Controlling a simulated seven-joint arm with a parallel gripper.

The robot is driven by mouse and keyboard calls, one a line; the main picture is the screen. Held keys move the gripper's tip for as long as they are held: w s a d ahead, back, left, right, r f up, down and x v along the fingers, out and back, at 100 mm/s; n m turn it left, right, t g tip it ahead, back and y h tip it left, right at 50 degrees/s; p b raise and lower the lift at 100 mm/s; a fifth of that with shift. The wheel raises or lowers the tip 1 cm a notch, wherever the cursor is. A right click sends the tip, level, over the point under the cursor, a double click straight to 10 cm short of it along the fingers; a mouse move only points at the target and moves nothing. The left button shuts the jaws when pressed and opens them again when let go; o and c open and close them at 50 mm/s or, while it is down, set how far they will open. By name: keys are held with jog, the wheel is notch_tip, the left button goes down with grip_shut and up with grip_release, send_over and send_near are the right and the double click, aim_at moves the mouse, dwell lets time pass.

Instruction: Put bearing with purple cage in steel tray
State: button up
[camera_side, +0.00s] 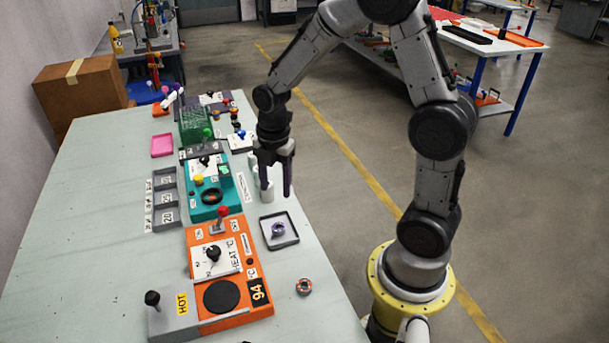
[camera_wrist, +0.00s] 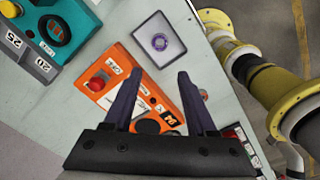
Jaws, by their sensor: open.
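The bearing with the purple cage (camera_side: 278,230) lies inside the small square steel tray (camera_side: 285,246), near its middle. In the wrist view the purple bearing (camera_wrist: 160,42) shows clearly within the tray (camera_wrist: 151,24), apart from the walls. My gripper (camera_side: 276,192) is open and empty, fingers pointing down. It hangs above the table, above and behind the tray in the side view. In the wrist view its fingertips (camera_wrist: 160,74) show just below the tray's image. Nothing is between the fingers.
A second bearing with a reddish cage (camera_side: 303,287) lies on the table near the front right edge. An orange heater unit (camera_side: 225,265) and a teal unit (camera_side: 207,200) stand left of the tray. A white cylinder (camera_side: 267,193) stands close behind my gripper.

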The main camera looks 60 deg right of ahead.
jog(key=s+a+r+m+t, duration=0.2)
jog(key=s+a+r+m, duration=0.1)
jog(key=s+r+m, duration=0.4)
jog(key=s+a+r+m+t, duration=0.3)
jog(key=s+r+m, duration=0.5)
jog(key=s+m, duration=0.2)
jog(key=shift+a+m, duration=0.15)
jog(key=shift+m, duration=0.55)
jog(key=shift+s+r, duration=0.1)
dwell(0.7)
